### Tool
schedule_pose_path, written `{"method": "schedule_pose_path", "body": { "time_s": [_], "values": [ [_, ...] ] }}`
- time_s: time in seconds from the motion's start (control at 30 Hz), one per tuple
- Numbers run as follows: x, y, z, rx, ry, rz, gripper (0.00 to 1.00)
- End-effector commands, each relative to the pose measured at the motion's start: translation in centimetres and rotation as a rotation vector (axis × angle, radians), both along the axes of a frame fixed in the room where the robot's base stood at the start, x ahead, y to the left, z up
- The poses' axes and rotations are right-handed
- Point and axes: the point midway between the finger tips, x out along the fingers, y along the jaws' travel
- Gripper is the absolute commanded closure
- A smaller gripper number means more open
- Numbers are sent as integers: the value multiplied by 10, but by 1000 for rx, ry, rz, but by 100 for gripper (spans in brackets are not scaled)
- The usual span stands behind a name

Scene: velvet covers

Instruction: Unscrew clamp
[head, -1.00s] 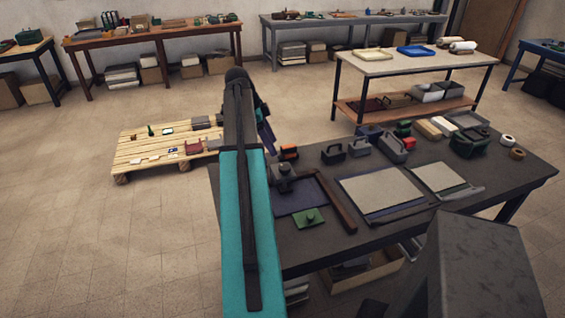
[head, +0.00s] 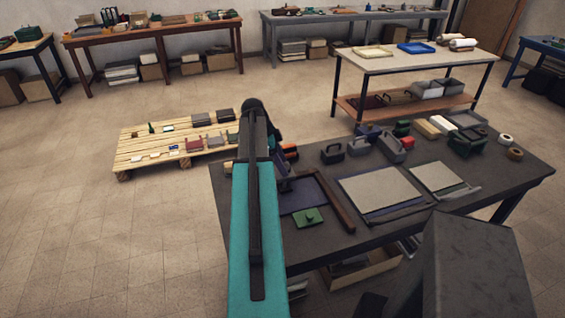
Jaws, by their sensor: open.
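A dark blue board (head: 303,196) with a brown bar (head: 336,202) along its right side lies on the dark workbench. A green plate with a small knob (head: 309,217) lies at its front. A grey block with a knob, perhaps the clamp, showed on the board's far left corner earlier; my teal arm and its dark end parts now cover most of that spot. My gripper's fingers are hidden behind my arm, so I cannot tell whether they touch anything.
Grey toolboxes (head: 391,146) and smaller boxes stand along the bench's far side. Two pale sheets, one of them in the middle (head: 381,187), lie to the right. A wooden pallet with small items (head: 125,158) is on the floor at left.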

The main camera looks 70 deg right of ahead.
Motion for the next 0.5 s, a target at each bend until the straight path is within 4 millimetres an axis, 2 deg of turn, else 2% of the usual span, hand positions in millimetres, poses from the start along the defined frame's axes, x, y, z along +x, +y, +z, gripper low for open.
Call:
{"method": "schedule_pose_path", "body": {
  "time_s": [0.43, 0.5],
  "values": [
    [-2, -1, -5, 0, 0, -1, 45],
    [-2, -1, -5, 0, 0, -1, 55]
  ]
}}
